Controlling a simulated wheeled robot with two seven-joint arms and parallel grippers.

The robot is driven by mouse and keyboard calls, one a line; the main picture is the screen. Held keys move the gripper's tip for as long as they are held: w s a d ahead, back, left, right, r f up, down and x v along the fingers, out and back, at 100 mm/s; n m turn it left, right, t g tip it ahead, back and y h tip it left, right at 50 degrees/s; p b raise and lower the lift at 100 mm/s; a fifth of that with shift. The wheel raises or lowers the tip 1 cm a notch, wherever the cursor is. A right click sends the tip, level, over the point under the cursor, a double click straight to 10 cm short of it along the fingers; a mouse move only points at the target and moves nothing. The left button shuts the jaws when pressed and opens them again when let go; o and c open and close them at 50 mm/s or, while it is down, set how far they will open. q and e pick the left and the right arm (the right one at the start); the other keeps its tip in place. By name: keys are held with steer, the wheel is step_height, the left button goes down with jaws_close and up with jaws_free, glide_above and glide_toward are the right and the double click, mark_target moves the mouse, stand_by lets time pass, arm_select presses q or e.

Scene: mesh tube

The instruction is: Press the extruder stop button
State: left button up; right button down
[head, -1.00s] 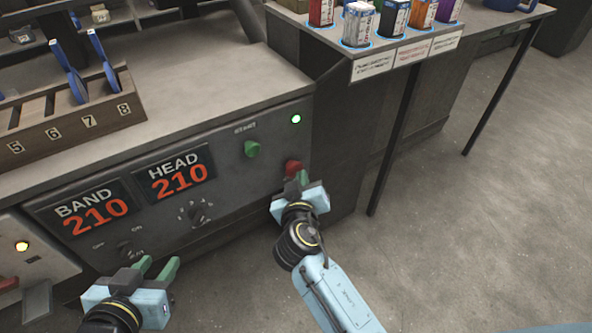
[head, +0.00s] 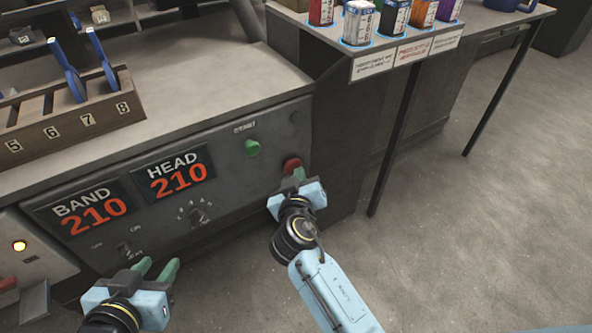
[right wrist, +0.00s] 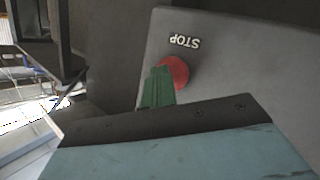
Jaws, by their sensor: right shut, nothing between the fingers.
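The red stop button (head: 291,164) sits on the grey control panel (head: 225,185), at its right end below the green start button (head: 252,147). My right gripper (head: 298,174) is shut and empty, with its green fingertips at the red button. In the right wrist view the red button (right wrist: 175,73) shows beside the green fingers (right wrist: 158,86), under the upside-down word STOP. The fingertips overlap the button's edge and appear to touch it. The indicator lamp (head: 295,117) at the panel's upper right is dark. My left gripper (head: 160,268) is open and empty, low in front of the panel.
The panel also has BAND and HEAD displays (head: 175,174) reading 210, a dial (head: 196,214) and a switch. A numbered wooden rack (head: 70,115) with blue tools stands on the bench. A side table (head: 480,35) with several cartons is at right. The floor at right is clear.

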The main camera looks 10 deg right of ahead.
stand_by(0.5)
steer(key=shift+s+d+p, duration=0.15)
steer(key=shift+s+d, duration=0.05)
steer(key=shift+s, duration=0.35)
steer(key=shift+s+d+p, duration=0.15)
steer(key=shift+s, duration=0.35)
steer(key=shift+s+d+p, duration=0.1)
steer(key=shift+s+d, duration=0.2)
steer(key=shift+s, duration=0.5)
steer(key=shift+s+d+p, duration=0.15)
steer(key=shift+s+d, duration=0.15)
steer(key=shift+s, duration=0.45)
steer(key=shift+s+d+p, duration=0.1)
steer(key=shift+s+d, duration=0.2)
steer(key=shift+s, duration=0.5)
